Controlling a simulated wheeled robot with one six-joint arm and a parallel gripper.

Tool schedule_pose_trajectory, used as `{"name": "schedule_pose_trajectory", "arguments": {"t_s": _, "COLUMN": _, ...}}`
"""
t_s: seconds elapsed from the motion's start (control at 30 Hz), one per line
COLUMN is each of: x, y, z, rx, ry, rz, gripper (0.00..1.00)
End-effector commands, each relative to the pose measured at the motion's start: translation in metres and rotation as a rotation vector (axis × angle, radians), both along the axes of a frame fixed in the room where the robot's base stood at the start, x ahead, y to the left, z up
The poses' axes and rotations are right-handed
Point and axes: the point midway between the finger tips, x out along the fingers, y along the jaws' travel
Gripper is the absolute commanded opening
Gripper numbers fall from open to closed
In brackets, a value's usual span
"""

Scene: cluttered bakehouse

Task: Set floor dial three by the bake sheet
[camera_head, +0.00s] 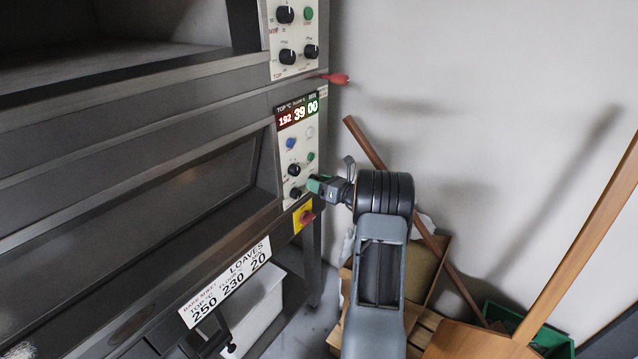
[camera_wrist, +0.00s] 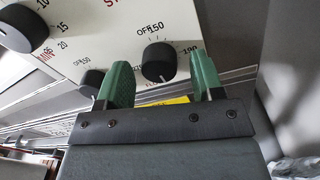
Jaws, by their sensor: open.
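The bake sheet (camera_head: 226,284) is a white card low on the oven front; it reads LOAVES, with 250, 230 and 20. The oven panel (camera_head: 284,151) above it shows 192, 39 and 00. My gripper (camera_head: 317,185) is at this panel's lower right in the head view and hides the dial there. Contact is unclear. A second dial (camera_wrist: 91,79) is partly behind the left finger. The floor dial's pointer is not clear.
A larger minute dial (camera_wrist: 22,27) is at the upper left of the wrist view. A yellow plate with a red knob (camera_head: 307,217) is just below the panel.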

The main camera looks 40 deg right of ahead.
Motion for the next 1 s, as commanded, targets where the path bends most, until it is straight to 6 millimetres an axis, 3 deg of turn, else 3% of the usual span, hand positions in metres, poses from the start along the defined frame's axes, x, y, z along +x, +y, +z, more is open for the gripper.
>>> {"name": "schedule_pose_trajectory", "arguments": {"t_s": 0.33, "x": -0.011, "y": -0.005, "z": 0.001, "rx": -0.002, "ry": -0.001, "rz": -0.002, "gripper": 0.61}}
{"name": "schedule_pose_trajectory", "arguments": {"t_s": 0.8, "x": -0.095, "y": -0.039, "z": 0.000, "rx": -0.001, "ry": -0.001, "rz": -0.003, "gripper": 0.61}}
{"name": "schedule_pose_trajectory", "arguments": {"t_s": 1.0, "x": -0.118, "y": -0.047, "z": 0.000, "rx": 0.000, "ry": -0.002, "rz": -0.002, "gripper": 0.61}}
